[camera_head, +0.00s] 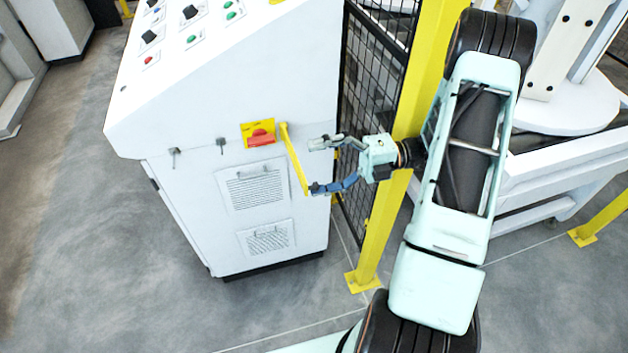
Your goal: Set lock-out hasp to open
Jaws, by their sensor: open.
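A white control cabinet (200,190) stands at the left centre. A red switch handle (261,138) sits on a yellow plate (246,128) on its front. A long yellow bar (292,157), which looks like the lock-out hasp, slants down to the right beside the plate, near the cabinet's right corner. My gripper (316,166) points left at the bar with its fingers spread. The upper grey fingertip is just right of the bar's middle. The lower blue fingertip is close to the bar's lower end; I cannot tell whether it touches. Nothing shows between the fingers.
A yellow post (385,215) and black mesh fence (357,120) stand right behind the gripper. The cabinet's sloped top carries buttons and knobs (190,12). Two keys or small latches (220,146) stick out left of the plate. A white machine (560,110) is at the right. Grey floor lies open at the left.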

